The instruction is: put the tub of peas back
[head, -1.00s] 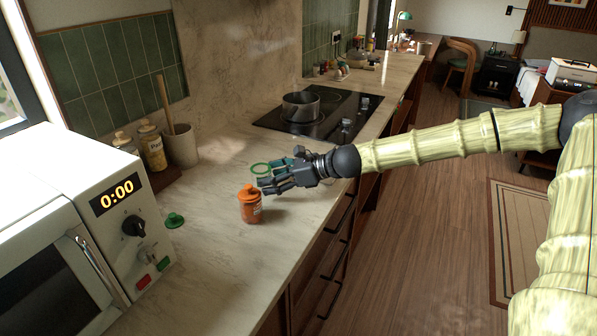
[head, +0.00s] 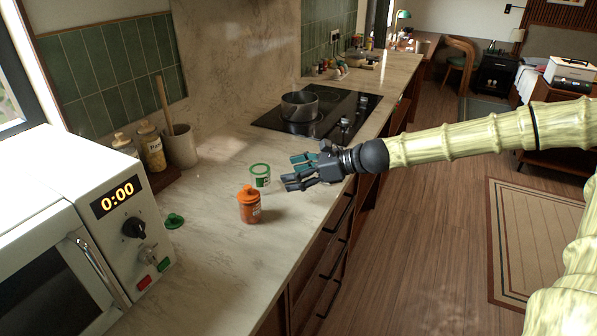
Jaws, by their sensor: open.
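A small green-rimmed tub with a pale label (head: 260,175), likely the tub of peas, stands upright on the counter behind an orange jar. A green lid with a knob (head: 174,220) lies apart, beside the microwave. My gripper (head: 292,171) is open and empty, just right of the tub, with its fingers pointing left towards it. A gap shows between the fingers and the tub. The tub's contents are too small to make out.
The orange lidded jar (head: 249,206) stands close in front of the tub. A white microwave (head: 110,230) fills the near left. A pot (head: 300,106) sits on the black hob (head: 340,108). Jars and a utensil crock (head: 181,147) line the wall. The counter's front middle is clear.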

